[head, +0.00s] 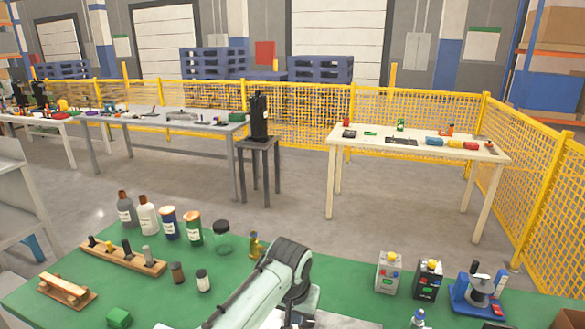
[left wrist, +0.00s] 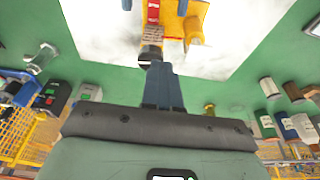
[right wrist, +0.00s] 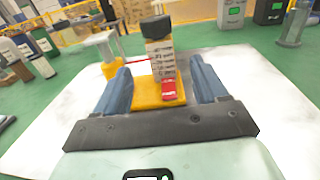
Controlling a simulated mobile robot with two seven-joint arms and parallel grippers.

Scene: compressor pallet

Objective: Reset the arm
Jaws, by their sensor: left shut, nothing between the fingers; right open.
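My left gripper (left wrist: 161,72) is shut and empty in the left wrist view. Its fingertips appear close to the black cap of a small device (left wrist: 152,30); I cannot tell if they touch. My right gripper (right wrist: 159,68) is open in the right wrist view, with its two blue fingers apart. The same device (right wrist: 160,60), a printed column with a black cap and red part on a yellow base (right wrist: 150,93), shows between and beyond the fingers. In the head view an arm of mine (head: 270,285) reaches over the green table, and its fingers are hidden.
A white mat (right wrist: 245,85) lies under the device. Bottles (head: 148,215), jars and a wooden peg rack (head: 120,257) stand left on the green table (head: 60,310). Two boxes (head: 388,272) and a blue machine (head: 478,292) stand right. Yellow fencing (head: 430,112) is behind.

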